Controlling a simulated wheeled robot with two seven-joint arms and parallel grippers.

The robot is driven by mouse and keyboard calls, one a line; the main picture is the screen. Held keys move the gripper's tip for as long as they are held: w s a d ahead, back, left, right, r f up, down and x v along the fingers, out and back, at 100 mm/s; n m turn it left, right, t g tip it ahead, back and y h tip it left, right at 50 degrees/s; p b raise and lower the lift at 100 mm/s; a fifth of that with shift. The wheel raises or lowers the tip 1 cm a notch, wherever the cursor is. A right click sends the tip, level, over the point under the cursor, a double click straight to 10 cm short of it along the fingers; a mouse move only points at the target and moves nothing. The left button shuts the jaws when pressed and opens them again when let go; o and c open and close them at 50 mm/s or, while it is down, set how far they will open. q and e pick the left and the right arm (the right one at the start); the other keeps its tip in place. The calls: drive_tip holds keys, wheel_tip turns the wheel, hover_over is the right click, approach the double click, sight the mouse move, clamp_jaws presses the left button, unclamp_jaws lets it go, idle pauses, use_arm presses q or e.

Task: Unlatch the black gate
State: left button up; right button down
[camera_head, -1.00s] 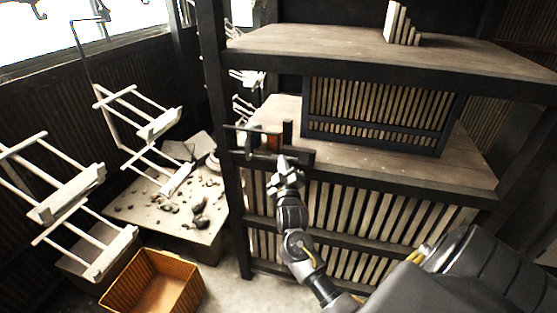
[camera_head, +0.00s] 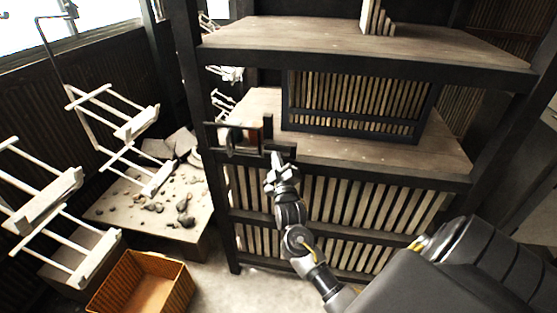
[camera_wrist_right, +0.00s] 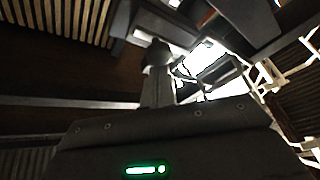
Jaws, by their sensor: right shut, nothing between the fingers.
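The black gate (camera_head: 237,139) is a small dark frame of bars at the left end of the middle shelf, with a short upright post at its right end. My right gripper (camera_head: 276,163) is shut and empty, just below and to the right of that post, in front of the shelf edge. I cannot tell whether it touches the gate. In the right wrist view the closed fingers (camera_wrist_right: 157,60) point up among dark beams. The latch itself is too small and dark to make out. My left gripper is not in view.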

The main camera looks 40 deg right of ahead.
wheel_tip(320, 180, up, 4)
drive_tip(key=w+a+p, duration=0.2)
drive_tip(key=p, duration=0.2)
drive_tip(key=f+b+v, duration=0.1)
drive_tip(key=b+v, duration=0.3)
drive_tip(key=v, duration=0.6)
drive_tip(key=shift+s+f, duration=0.1)
drive_tip(key=shift+f, duration=0.05)
